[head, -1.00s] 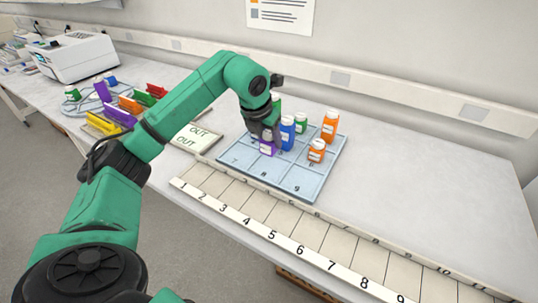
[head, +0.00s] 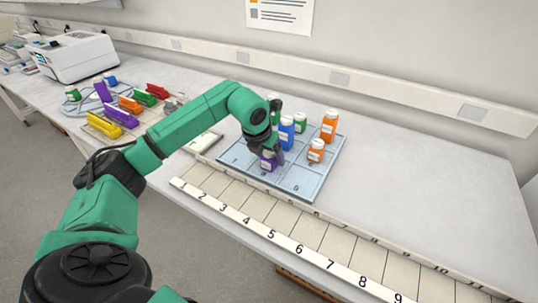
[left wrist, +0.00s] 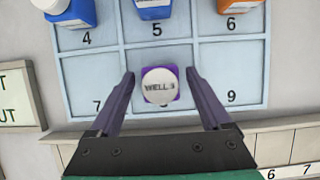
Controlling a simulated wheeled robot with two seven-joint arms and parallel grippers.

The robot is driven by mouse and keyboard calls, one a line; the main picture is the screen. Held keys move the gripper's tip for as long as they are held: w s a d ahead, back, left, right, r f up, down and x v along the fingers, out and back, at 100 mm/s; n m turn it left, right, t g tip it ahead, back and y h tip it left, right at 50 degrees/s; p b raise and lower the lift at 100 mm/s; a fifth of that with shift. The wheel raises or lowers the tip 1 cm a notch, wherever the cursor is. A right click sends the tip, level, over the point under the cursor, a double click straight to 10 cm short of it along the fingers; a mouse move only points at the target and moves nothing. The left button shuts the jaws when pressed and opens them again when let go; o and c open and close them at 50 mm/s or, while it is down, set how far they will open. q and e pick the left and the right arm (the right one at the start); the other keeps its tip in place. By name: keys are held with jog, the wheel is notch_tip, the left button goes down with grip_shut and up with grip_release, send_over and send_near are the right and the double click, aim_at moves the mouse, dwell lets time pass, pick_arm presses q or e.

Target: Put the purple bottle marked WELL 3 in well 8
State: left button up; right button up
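The purple bottle (head: 268,162), with a white cap marked WELL 3, stands upright in the front middle well of the blue tray (head: 304,188). In the left wrist view the bottle (left wrist: 160,88) sits between the wells marked 7 and 9; its own well number is hidden. My left gripper (left wrist: 159,76) is open around it, pointing down, with a small gap between each finger and the bottle. In the head view the left gripper (head: 272,150) partly hides the bottle. My right gripper is not in view.
Behind, a blue bottle (left wrist: 72,12) is in well 4, another blue bottle (left wrist: 153,8) in well 5 and an orange bottle (left wrist: 238,5) in well 6. Green bottles (head: 300,122) and a tall orange bottle (head: 330,125) stand farther back. Wells 7 and 9 are empty. A numbered rack (head: 285,235) lies in front.

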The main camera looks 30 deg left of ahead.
pick_arm(q)
jog(key=shift+r, duration=0.15)
jog(key=b+v, duration=0.1)
jog(key=v, duration=1.1)
